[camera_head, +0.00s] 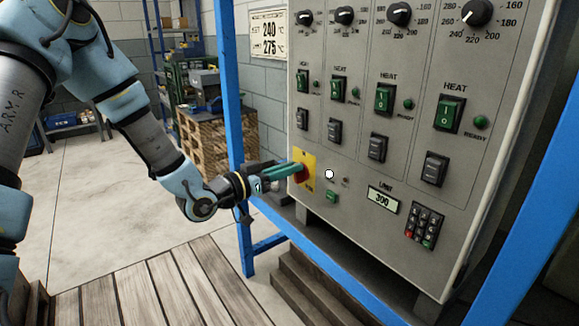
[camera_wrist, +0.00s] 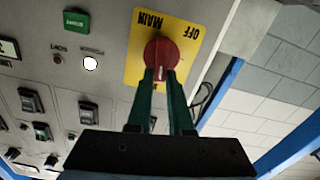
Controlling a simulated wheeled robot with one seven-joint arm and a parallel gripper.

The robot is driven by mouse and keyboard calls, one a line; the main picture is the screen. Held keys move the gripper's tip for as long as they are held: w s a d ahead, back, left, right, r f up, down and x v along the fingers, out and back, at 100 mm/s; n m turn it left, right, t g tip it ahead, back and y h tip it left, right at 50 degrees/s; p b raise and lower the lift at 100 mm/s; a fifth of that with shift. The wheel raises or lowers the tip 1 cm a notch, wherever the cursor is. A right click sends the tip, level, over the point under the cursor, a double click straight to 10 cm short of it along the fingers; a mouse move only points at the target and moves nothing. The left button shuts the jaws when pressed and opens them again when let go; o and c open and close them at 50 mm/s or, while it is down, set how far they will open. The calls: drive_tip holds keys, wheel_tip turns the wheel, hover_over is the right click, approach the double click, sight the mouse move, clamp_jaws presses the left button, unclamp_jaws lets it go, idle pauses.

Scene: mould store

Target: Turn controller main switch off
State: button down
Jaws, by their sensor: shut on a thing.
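The main switch is a red rotary knob (camera_wrist: 161,58) on a yellow plate (camera_wrist: 183,30) marked MAIN and OFF, upside down in the wrist view. In the head view the yellow plate (camera_head: 308,160) is at the lower left of the grey controller panel (camera_head: 345,240), with the red knob (camera_head: 301,174) partly hidden behind my fingers. My gripper (camera_head: 295,170) reaches it from the left. In the wrist view my gripper's green fingers (camera_wrist: 160,76) are shut on the red knob, one on each side. The knob's exact pointing direction is hard to tell.
Green HEAT switches (camera_head: 385,97), black switches, dials (camera_head: 400,14) and a keypad (camera_head: 425,225) fill the panel. A white round spot (camera_head: 329,174) and a green button (camera_head: 331,196) sit right of the knob. A blue frame post (camera_head: 233,120) stands close to my arm.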

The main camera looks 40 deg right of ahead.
drive_tip(key=shift+w+f+n+p, duration=0.3)
drive_tip(key=shift+n+p, duration=0.7)
drive_tip(key=shift+n, duration=1.65)
drive_tip(key=shift+w+f+n+p, duration=0.3)
drive_tip(key=shift+n+p, duration=0.7)
drive_tip(key=shift+n, duration=1.7)
drive_tip(key=shift+w+f+n+p, duration=0.3)
drive_tip(key=shift+n+p, duration=0.7)
drive_tip(key=shift+n, duration=1.65)
drive_tip(key=shift+s+f, duration=0.1)
drive_tip(key=c, duration=0.8)
unclamp_jaws()
drive_tip(key=a, duration=0.3)
drive_tip(key=a+b, duration=0.1)
drive_tip(key=a, duration=0.6)
drive_tip(key=shift+w+a, duration=0.35)
